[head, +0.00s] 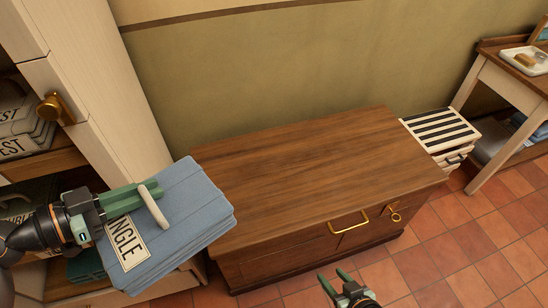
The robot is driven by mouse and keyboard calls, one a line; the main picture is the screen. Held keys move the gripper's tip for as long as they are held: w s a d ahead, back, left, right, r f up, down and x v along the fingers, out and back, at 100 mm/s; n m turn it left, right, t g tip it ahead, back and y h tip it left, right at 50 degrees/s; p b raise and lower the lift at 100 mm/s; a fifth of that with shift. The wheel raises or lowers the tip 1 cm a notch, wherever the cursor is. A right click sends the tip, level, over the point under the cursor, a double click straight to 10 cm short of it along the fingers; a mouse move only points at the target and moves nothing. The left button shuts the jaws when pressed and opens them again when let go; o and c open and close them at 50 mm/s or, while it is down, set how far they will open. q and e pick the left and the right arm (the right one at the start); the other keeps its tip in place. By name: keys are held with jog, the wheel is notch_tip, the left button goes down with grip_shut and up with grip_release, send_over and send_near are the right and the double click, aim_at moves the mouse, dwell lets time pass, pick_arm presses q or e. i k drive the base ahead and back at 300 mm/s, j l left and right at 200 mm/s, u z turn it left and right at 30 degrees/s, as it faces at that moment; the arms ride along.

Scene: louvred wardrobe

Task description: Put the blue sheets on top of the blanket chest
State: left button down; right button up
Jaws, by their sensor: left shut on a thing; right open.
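The blue sheets (185,232) are a folded stack with a white label reading "NGLE" in the visible part. My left gripper (150,200) is shut on the stack and holds it at the left front corner of the blanket chest. The blanket chest (310,170) is brown wood with a flat, bare top and brass fittings on its front. The stack overlaps the chest's left edge in the picture; I cannot tell whether it touches the top. My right gripper (336,283) is open and empty, low in front of the chest.
A wardrobe (95,90) with folded linen on its shelves stands at the left. A striped box (440,130) sits right of the chest. A side table (510,75) with a white tray (525,60) is at the far right. Tiled floor (460,240) is clear at the front right.

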aim_at(309, 171)
jog(key=i+l+z, duration=0.1)
jog(key=l+z, duration=0.2)
jog(key=i+l+z, duration=0.1)
jog(key=z, duration=0.2)
jog(key=i+l, duration=0.55)
jog(key=l, duration=0.25)
